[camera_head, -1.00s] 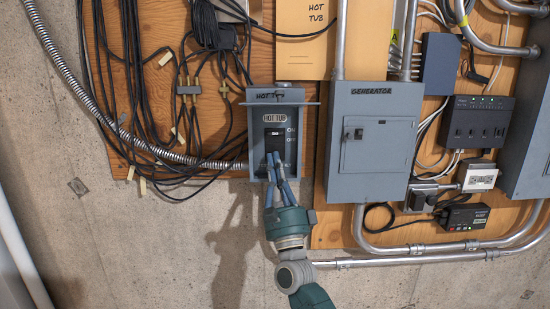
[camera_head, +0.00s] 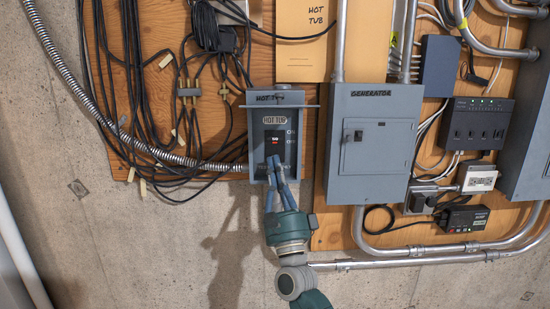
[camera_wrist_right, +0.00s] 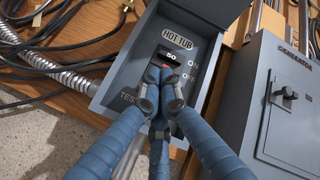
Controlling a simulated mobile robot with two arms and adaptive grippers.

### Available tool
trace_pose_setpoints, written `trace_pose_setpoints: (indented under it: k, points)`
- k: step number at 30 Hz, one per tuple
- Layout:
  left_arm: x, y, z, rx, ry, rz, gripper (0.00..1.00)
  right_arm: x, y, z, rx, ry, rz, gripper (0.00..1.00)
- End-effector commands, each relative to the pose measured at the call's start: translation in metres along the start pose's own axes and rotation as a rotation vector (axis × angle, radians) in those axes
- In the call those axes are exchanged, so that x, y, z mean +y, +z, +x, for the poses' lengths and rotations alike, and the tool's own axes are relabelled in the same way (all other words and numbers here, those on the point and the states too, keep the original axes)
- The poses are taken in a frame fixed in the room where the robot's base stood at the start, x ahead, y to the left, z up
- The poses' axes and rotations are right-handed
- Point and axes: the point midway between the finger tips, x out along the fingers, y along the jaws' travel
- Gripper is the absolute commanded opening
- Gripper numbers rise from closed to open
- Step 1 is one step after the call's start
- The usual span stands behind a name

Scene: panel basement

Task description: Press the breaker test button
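The grey hot tub breaker box (camera_head: 257,150) is mounted on the wooden board, with its cover raised. Its breaker (camera_head: 275,133) has a dark face with a red patch. In the right wrist view the breaker (camera_wrist_right: 172,54) reads 50, with ON and OFF labels at its right. A TEST label (camera_wrist_right: 128,97) shows at the lower left of the panel. My right gripper (camera_head: 273,160) also shows in the wrist view (camera_wrist_right: 160,76). Its blue fingers are drawn together, with tips at the breaker's lower part; contact is unclear. The test button is not clearly visible behind the fingers. My left gripper is out of view.
A grey generator panel (camera_head: 370,150) stands close at the right. Black cables (camera_head: 140,110) and a flexible metal conduit (camera_head: 72,85) hang at the left. A metal pipe (camera_head: 400,261) runs below the board. The concrete wall (camera_head: 130,250) at the lower left is clear.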

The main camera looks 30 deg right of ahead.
Motion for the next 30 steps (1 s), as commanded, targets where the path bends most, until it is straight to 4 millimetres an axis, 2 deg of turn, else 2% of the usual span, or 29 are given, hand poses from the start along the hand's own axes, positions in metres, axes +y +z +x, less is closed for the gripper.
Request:
trace_pose_setpoints:
  k: [8, 22, 30]
  points:
    - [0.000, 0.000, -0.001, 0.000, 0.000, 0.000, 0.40, -0.001, 0.001, -0.001, 0.000, 0.000, 0.000, 0.00]
    - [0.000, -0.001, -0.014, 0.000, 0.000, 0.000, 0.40, -0.022, 0.023, -0.031, 0.001, 0.001, 0.000, 0.00]
    - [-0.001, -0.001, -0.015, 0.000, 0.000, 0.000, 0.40, -0.025, 0.025, -0.035, 0.000, 0.000, 0.000, 0.00]
